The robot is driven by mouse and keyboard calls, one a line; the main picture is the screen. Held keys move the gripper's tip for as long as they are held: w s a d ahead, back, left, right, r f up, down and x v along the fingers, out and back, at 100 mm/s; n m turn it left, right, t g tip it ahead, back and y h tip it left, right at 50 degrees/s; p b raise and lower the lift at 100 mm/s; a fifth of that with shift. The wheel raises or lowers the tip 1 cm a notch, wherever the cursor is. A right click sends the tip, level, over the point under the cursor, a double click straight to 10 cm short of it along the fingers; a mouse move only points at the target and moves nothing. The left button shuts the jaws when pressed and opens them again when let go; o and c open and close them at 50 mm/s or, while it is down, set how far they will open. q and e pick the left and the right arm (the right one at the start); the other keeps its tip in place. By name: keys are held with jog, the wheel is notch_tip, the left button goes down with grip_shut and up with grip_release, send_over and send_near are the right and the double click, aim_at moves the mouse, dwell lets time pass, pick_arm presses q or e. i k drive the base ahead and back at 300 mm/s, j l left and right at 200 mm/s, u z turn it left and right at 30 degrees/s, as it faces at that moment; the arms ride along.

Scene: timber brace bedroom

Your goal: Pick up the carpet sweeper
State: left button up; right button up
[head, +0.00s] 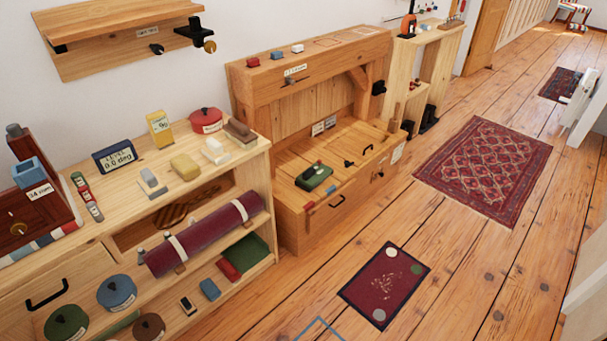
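I cannot identify a carpet sweeper with certainty. A small green block-like object with a dark top (315,177) lies on the seat of the wooden bench (290,220), left of the middle of the seat; it is too small to tell what it is. Neither of my grippers shows in the head view.
A wooden shelf unit (262,152) with tins, blocks and a rolled maroon carpet (205,235) stands at left. A small dark red mat (385,285) and a larger patterned rug (485,168) lie on the plank floor. White furniture (580,100) edges the right. Bare floor separates the rugs.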

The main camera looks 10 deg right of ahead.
aim_at(314, 176)
jog(key=i+l+u, duration=0.2)
jog(key=u, duration=0.2)
jog(key=i+l+u, duration=0.15)
jog(key=l+u, duration=0.25)
jog(key=i+l+u, duration=0.15)
jog(key=u, duration=0.25)
